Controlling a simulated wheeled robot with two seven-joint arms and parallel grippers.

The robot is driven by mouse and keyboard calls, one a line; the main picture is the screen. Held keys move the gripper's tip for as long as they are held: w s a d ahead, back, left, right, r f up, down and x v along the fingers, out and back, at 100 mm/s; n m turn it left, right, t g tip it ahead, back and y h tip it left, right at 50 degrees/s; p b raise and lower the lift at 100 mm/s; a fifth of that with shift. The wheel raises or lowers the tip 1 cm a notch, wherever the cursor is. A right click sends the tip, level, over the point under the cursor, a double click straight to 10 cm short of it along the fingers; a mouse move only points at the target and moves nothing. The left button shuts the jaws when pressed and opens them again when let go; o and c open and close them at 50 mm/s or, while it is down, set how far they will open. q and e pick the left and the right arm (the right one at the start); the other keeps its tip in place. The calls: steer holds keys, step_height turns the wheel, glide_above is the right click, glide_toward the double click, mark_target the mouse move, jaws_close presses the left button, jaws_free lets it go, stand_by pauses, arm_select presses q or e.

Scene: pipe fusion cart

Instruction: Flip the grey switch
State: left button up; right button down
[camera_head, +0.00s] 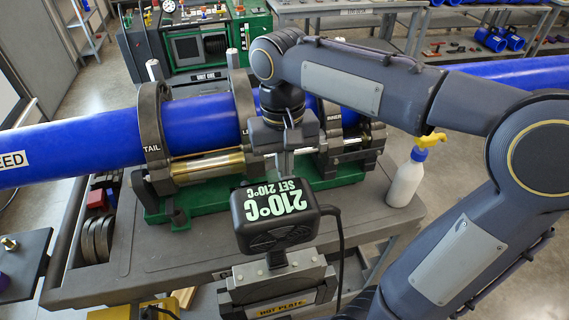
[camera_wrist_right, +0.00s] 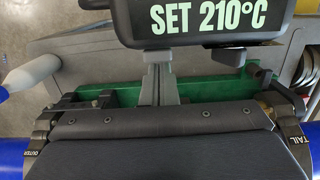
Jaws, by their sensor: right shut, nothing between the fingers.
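I cannot clearly pick out the grey switch in either view. A dark heater box (camera_head: 276,214) reading "210°C SET 210°C" stands above the hot plate (camera_head: 282,308) at the front of the cart. In the wrist view the box (camera_wrist_right: 205,22) is at the top. My right gripper (camera_head: 284,172) points down just behind the box, in front of the clamps. In the wrist view its light grey fingers (camera_wrist_right: 168,68) are together, empty, and reach to the box's lower edge. I cannot tell whether they touch it. My left gripper is not in view.
A long blue pipe (camera_head: 90,143) runs through dark clamp rings (camera_head: 153,130) on a green base (camera_head: 330,175). A white spray bottle (camera_head: 405,182) with a yellow head stands right on the cart (camera_head: 150,265). A black cable (camera_head: 340,255) hangs from the box.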

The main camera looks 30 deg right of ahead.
steer(key=g+p, duration=0.1)
steer(key=p, duration=0.1)
steer(key=shift+s+f+p, duration=0.15)
steer(key=shift+f+p, duration=0.15)
steer(key=shift+f, duration=0.1)
steer(key=shift+r, duration=0.1)
